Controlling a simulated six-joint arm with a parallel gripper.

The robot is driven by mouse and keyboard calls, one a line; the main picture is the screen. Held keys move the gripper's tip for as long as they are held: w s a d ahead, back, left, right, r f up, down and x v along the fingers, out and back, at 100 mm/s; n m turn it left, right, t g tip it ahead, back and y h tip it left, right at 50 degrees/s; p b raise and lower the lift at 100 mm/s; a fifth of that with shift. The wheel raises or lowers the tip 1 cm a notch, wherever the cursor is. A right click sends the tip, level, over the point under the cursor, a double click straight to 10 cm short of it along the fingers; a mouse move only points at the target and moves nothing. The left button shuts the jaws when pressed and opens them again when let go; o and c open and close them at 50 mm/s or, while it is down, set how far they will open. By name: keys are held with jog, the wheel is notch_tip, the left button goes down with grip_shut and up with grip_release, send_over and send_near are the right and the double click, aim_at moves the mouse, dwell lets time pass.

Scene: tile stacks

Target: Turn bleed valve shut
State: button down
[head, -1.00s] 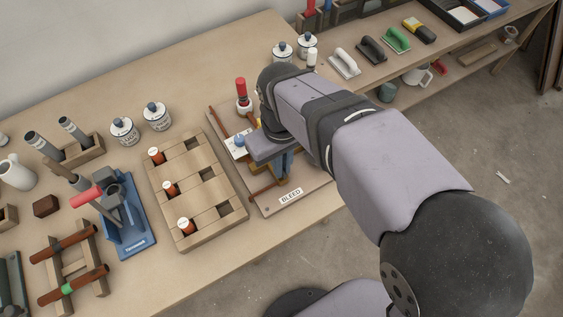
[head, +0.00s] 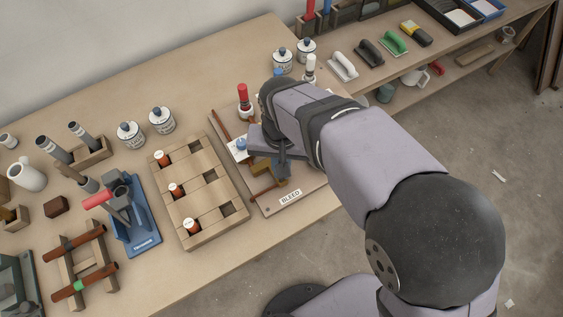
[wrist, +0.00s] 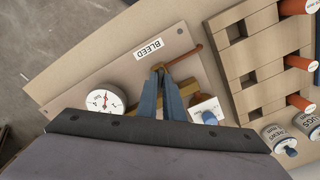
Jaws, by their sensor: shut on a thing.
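The bleed valve's board (head: 313,188) lies near the table's front edge with a white BLEED label (head: 290,196); it also shows in the wrist view (wrist: 85,90). Copper pipe (wrist: 190,54) and brass fittings (wrist: 187,88) run across it. My gripper (wrist: 160,70) points down over the brass fittings, its blue fingers shut on the valve handle, which the fingers mostly hide. In the head view my gripper (head: 281,168) stands behind the label, partly covered by my wrist. The handle's exact angle cannot be told.
A round gauge (wrist: 105,101) and a white card with a blue knob (wrist: 207,112) flank my fingers. A wooden rack (head: 210,229) with red-brown cylinders is close on the left. Bare table lies in front of it.

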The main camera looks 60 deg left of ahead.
jog(key=m+p, duration=0.2)
jog(key=m, duration=0.3)
jog(key=shift+r+m, duration=0.15)
jog(key=shift+m, duration=0.15)
jog(key=m+p, duration=0.1)
jog(key=m, duration=0.3)
jog(key=shift+m, duration=0.4)
jog(key=c, duration=1.9)
grip_release()
jog(key=shift+r+b, duration=0.6)
jog(key=shift+r, duration=3)
